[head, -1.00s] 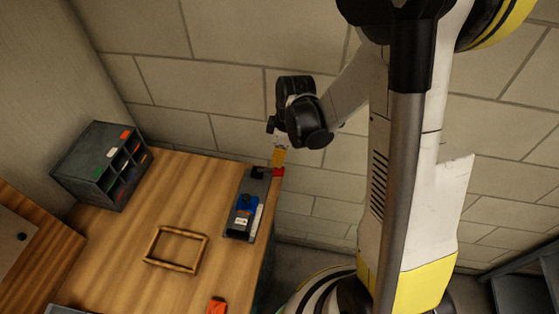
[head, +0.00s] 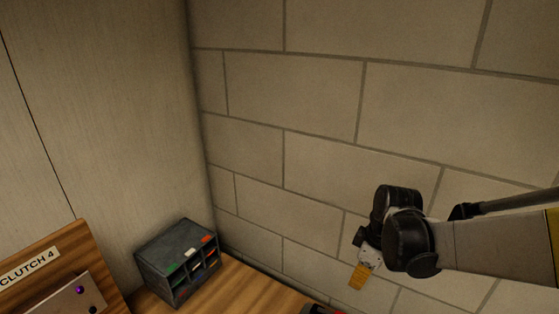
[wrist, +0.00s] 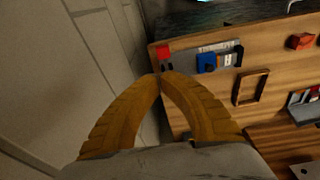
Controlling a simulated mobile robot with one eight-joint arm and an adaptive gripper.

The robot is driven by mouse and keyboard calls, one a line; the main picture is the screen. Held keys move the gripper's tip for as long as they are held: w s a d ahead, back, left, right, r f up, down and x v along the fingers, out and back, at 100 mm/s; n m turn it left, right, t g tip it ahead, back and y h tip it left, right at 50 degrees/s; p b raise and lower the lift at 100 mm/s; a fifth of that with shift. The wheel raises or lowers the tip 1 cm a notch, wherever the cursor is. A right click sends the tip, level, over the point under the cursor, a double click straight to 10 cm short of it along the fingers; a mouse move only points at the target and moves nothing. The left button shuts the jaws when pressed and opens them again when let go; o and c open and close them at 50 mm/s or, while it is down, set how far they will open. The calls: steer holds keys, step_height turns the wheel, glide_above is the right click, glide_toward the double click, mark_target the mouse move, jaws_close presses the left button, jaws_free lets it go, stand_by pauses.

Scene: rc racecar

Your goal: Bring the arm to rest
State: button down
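My gripper (head: 358,277) hangs in front of the block wall in the head view, its yellow fingers pointing down. In the wrist view my gripper (wrist: 161,76) has its two yellow fingers curved together, with the tips meeting and nothing visible between them. The wooden table top (wrist: 275,70) lies beyond the fingertips, with a red piece (wrist: 163,52) at its edge just past them. The forearm reaches in from the right of the head view.
The wrist view shows a blue piece (wrist: 207,62) on a grey holder, a wooden frame (wrist: 251,87) and a red part (wrist: 300,41) on the table. A grey cubby box (head: 178,262) stands in the corner. A "CLUTCH 4" panel (head: 50,275) is left of it.

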steer(key=s+a+f+m+t+b, duration=0.1)
steer(key=s+a+m+t+b, duration=0.1)
steer(key=s+m+b, duration=0.3)
steer(key=s+a+m+t+h+b, duration=0.1)
steer(key=s+a+m+t+b, duration=0.1)
steer(key=s+m+t+b, duration=0.2)
steer(key=s+m+b, duration=0.1)
steer(key=s+b, duration=0.1)
steer(key=shift+f+b, duration=0.4)
steer(key=shift+w, duration=0.1)
stand_by(0.4)
